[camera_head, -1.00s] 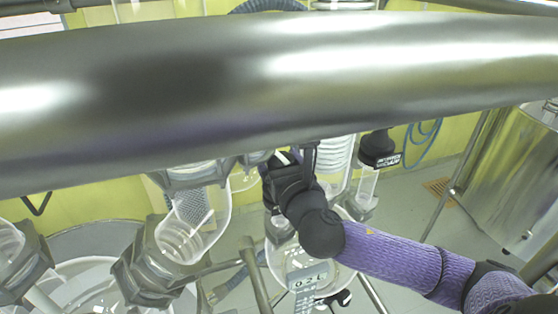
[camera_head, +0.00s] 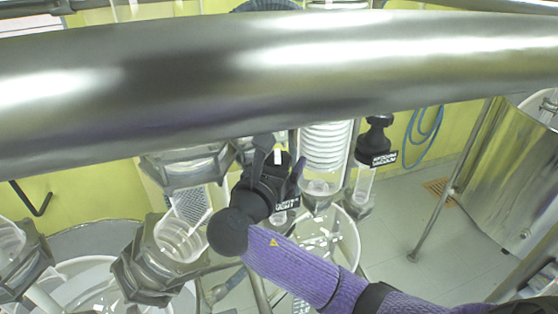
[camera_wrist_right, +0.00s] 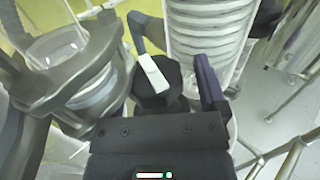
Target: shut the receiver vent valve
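A black valve knob with a white bar on top (camera_wrist_right: 153,75) lies between the fingers of my right gripper (camera_wrist_right: 175,65) in the right wrist view. The gripper is open, and a gap shows between the knob and the right finger. In the head view my right gripper (camera_head: 280,165) is over the same valve, and the white bar (camera_head: 278,157) shows between its fingers. A black label (camera_head: 286,203) below it is partly covered and I cannot read it fully. My left gripper is not in view.
A second black valve (camera_head: 377,140) with a white-lettered label stands to the right. A coiled glass condenser (camera_head: 326,148) is between them. Glass flanges (camera_head: 180,240) are close on the left. A thick metal bar (camera_head: 250,75) crosses the head view and hides what is behind it.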

